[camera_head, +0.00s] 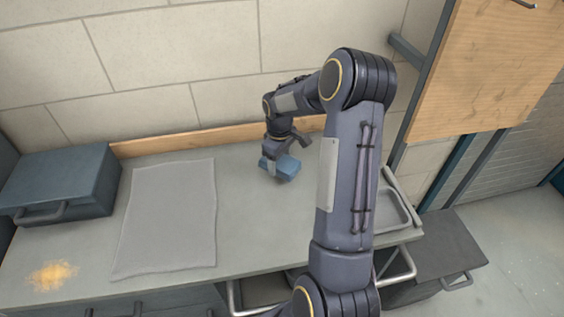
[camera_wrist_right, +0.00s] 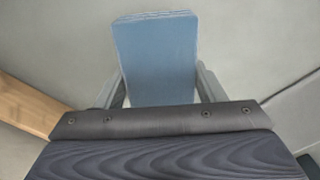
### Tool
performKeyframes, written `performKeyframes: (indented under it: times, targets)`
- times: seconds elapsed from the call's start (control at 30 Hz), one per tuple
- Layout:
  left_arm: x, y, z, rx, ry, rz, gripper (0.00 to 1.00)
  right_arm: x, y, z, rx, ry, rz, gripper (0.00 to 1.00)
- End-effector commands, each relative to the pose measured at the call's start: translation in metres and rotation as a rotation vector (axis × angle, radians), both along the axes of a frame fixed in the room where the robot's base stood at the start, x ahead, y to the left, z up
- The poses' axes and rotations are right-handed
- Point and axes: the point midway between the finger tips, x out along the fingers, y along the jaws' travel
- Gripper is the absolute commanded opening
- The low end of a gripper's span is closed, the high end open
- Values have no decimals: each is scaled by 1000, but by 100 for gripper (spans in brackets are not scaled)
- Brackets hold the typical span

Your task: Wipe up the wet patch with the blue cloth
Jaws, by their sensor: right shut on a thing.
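The blue cloth (camera_head: 286,170) is a folded block at the back of the grey worktop, right of the grey mat. My right gripper (camera_head: 272,163) is shut on it. In the right wrist view the cloth (camera_wrist_right: 156,58) sits between the two fingers of my right gripper (camera_wrist_right: 160,85) and sticks out beyond them. The cloth is at or just above the worktop; I cannot tell if it touches. I cannot make out a wet patch in either view; my arm hides part of the worktop. My left gripper is not in view.
A grey mat (camera_head: 168,220) lies on the worktop (camera_head: 250,225). A blue-grey toolbox (camera_head: 62,180) stands at the left, with a yellowish powdery patch (camera_head: 53,275) in front of it. A metal basin (camera_head: 392,211) is at the right. A wooden board (camera_head: 487,70) rises beyond.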

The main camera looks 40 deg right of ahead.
Motion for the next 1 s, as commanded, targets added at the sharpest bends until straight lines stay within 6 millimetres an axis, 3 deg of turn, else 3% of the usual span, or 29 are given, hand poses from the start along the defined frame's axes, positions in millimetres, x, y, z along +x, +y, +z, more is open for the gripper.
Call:
performKeyframes:
  times: [0.33,0.77,0.87,1.0]
  targets:
    - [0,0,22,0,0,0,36,2,8,33,-1,-1,1,42]
    - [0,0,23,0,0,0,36,3,10,37,0,0,0,42]
    - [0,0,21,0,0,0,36,6,21,33,2,0,-5,42]
    - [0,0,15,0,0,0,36,15,66,18,5,3,-35,42]
